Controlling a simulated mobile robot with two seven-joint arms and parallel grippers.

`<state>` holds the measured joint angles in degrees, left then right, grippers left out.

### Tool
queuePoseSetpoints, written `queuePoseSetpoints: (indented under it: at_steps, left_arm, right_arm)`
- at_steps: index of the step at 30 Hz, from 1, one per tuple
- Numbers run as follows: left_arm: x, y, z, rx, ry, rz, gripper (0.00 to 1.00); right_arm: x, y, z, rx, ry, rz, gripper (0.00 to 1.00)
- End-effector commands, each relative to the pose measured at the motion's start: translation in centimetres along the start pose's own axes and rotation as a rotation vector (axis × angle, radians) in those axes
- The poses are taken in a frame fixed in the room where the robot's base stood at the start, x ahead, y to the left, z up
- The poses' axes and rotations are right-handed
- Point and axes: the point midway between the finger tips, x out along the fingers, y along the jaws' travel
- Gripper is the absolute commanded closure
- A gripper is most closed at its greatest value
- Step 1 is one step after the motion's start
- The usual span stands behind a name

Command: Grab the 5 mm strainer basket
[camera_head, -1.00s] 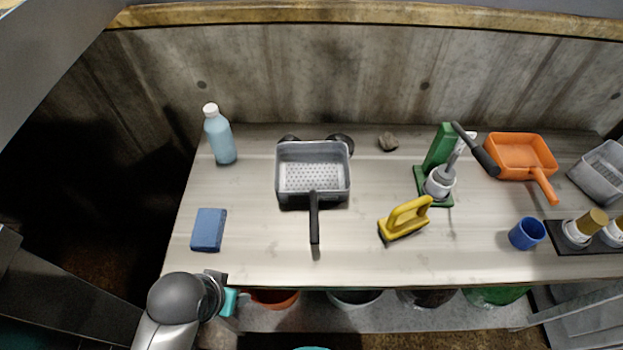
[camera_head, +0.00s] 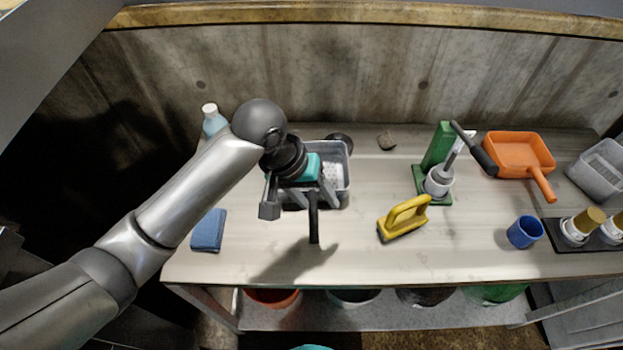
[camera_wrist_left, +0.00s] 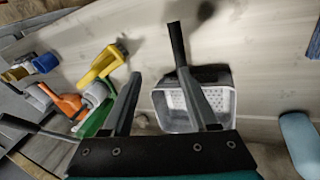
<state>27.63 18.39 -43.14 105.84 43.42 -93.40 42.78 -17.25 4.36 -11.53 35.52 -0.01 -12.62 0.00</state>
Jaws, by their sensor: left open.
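The strainer basket (camera_head: 338,178) is a grey rectangular basket with a perforated bottom. It sits on the bench with its black handle (camera_head: 314,226) toward the front edge. My left gripper (camera_head: 299,202) is open above it and hides its left part. In the left wrist view, the basket (camera_wrist_left: 226,100) lies beyond the right finger. Its handle (camera_wrist_left: 176,45) lines up with that finger's tip, and the open jaws (camera_wrist_left: 158,72) look empty. No hole size is readable. My right gripper is not in view.
A blue bottle (camera_head: 213,122) and blue sponge (camera_head: 208,231) are at the left. The bench front between sponge and yellow tool is mostly clear.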

Motion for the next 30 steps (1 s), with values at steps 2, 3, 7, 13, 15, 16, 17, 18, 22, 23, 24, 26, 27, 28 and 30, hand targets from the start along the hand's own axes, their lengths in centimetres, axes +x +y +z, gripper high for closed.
queuePoseSetpoints:
  at_steps: [2, 3, 7, 13, 15, 16, 17, 18, 22, 23, 24, 26, 27, 28, 30]
  left_arm:
    - [-1.2, -0.4, -1.4, -0.030, -0.023, -0.039, 0.41]
    - [-1.7, -0.6, -1.9, -0.050, -0.036, -0.057, 0.41]
    - [-3.2, -1.3, -3.2, -0.111, -0.067, -0.107, 0.41]
    - [-4.4, -1.9, -4.0, -0.168, -0.088, -0.146, 0.41]
    - [-4.0, -2.1, -4.0, -0.176, -0.091, -0.150, 0.41]
    - [-3.6, -2.1, -4.0, -0.177, -0.092, -0.151, 0.41]
    - [-3.1, -2.2, -3.9, -0.177, -0.093, -0.152, 0.41]
    - [-2.3, -2.4, -3.8, -0.177, -0.093, -0.152, 0.41]
    - [0.6, -2.8, -3.5, -0.176, -0.094, -0.151, 0.41]
    - [1.2, -2.8, -3.4, -0.175, -0.092, -0.150, 0.41]
    - [2.0, -3.0, -3.3, -0.176, -0.092, -0.151, 0.41]
    - [3.1, -3.1, -3.2, -0.175, -0.092, -0.151, 0.41]
    - [3.8, -3.2, -3.2, -0.176, -0.091, -0.150, 0.41]
    - [4.2, -3.2, -3.1, -0.175, -0.091, -0.150, 0.41]
    - [4.8, -3.3, -3.1, -0.174, -0.091, -0.150, 0.41]
  right_arm:
    - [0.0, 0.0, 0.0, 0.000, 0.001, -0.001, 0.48]
    - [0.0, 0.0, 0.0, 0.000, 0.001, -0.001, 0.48]
    - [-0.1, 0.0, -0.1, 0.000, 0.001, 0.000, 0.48]
    - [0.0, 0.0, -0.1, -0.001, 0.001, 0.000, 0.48]
    - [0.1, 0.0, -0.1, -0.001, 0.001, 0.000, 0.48]
    - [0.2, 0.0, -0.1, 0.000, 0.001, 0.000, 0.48]
    - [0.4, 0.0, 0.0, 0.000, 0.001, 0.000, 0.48]
    - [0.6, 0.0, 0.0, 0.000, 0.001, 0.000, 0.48]
    - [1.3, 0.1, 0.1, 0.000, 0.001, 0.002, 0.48]
    - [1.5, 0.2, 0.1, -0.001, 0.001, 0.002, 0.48]
    - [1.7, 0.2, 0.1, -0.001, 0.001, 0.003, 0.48]
    - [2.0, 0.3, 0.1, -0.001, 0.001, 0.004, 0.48]
    - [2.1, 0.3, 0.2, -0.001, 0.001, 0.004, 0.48]
    - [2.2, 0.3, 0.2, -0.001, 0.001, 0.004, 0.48]
    - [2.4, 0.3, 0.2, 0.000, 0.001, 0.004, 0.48]
